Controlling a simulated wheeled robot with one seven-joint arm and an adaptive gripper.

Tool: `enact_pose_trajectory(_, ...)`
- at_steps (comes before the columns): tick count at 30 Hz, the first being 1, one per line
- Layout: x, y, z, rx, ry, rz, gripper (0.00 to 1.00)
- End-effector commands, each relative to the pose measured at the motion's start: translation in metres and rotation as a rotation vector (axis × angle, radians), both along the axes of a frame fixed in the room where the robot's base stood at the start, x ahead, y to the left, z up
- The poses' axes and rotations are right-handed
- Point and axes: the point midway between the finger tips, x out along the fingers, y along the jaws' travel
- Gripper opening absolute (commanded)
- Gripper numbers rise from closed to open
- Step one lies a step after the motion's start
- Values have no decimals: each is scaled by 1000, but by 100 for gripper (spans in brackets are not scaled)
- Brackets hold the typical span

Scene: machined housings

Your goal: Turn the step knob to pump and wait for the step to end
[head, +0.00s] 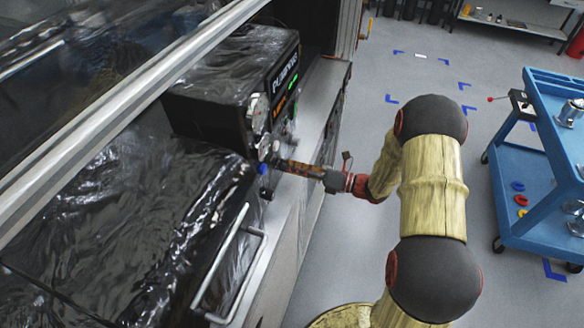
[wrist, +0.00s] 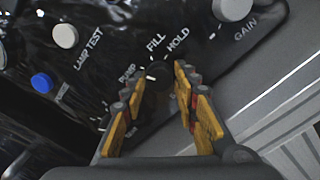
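The step knob (wrist: 159,74) is a small dark round knob on the black control panel. In the wrist view it lies between my fingertips, with the labels FILL above it, HOLD to its upper right and PUMP to its left. A small pale mark shows on its left side, but I cannot tell which label it points to. My gripper (wrist: 160,78) is open, with one yellow-padded finger on each side of the knob. I see no clear contact. In the head view my gripper (head: 280,163) reaches the panel front, and its fingers hide the knob.
A blue button (wrist: 41,83), a pale lamp test button (wrist: 65,36) and a pale gain knob (wrist: 232,8) sit near the knob. A metal handle (head: 236,262) juts out from the wrapped machine at left. A blue cart (head: 540,170) stands at right, with clear floor between.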

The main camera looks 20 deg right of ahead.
Motion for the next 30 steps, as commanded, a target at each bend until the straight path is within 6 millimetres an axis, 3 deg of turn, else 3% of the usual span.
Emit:
enact_pose_trajectory(7, 0, 0, 0, 1, 0, 1, 46)
enact_pose_trajectory(17, -1, -2, 0, 1, 0, 1, 46)
enact_pose_trajectory(22, -12, -17, 0, 1, 0, -2, 46)
enact_pose_trajectory(30, -44, -63, 0, 0, -1, -5, 46)
